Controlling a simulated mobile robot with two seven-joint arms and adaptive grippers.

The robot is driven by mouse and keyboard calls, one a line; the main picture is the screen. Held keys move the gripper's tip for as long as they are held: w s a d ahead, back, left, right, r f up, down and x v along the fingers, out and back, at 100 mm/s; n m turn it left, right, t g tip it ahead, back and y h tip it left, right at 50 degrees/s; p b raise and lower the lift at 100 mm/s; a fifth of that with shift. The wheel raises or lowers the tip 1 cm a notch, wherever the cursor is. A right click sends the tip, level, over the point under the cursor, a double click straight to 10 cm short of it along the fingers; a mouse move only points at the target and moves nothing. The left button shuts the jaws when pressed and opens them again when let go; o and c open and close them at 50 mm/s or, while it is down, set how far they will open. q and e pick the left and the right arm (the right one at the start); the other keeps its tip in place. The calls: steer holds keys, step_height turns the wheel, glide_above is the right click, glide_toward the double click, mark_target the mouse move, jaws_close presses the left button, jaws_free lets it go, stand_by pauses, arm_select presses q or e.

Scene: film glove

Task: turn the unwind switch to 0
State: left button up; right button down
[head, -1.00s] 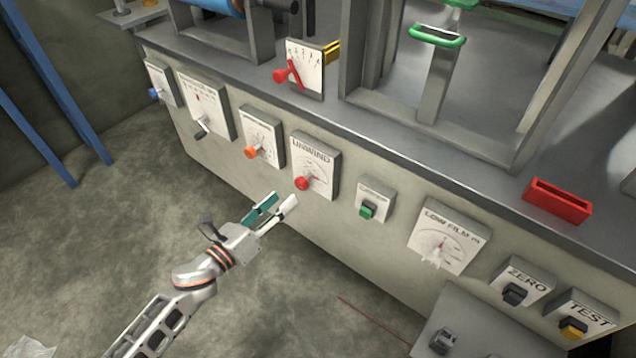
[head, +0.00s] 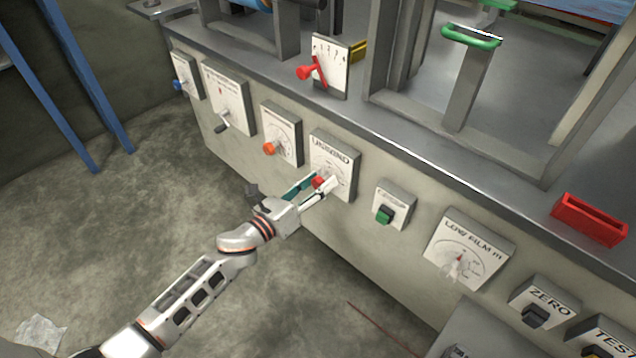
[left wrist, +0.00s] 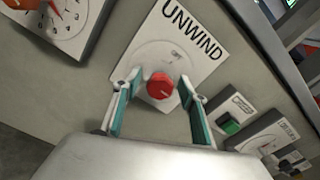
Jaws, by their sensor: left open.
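The unwind switch is a white panel (head: 338,152) labelled UNWIND with a red knob (head: 318,182) on the grey machine front. In the left wrist view the red knob (left wrist: 160,86) sits on the white dial plate (left wrist: 190,40), ahead of and between my fingers. My left gripper (head: 318,188) is open, with its fingertips at the knob on either side of it in the picture. The left wrist view shows both fingers (left wrist: 160,92) apart; I cannot tell whether they touch the knob. The dial's small marks are too blurred to read. My right gripper is not in view.
An orange knob panel (head: 282,135) is to the left of the switch, and a green button box (head: 392,207) to its right. The LOW FILM dial (head: 470,245) and ZERO box (head: 545,300) are further right. Open floor (head: 130,200) lies at left.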

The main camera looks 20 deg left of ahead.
arm_select(q)
steer(key=c, duration=1.1)
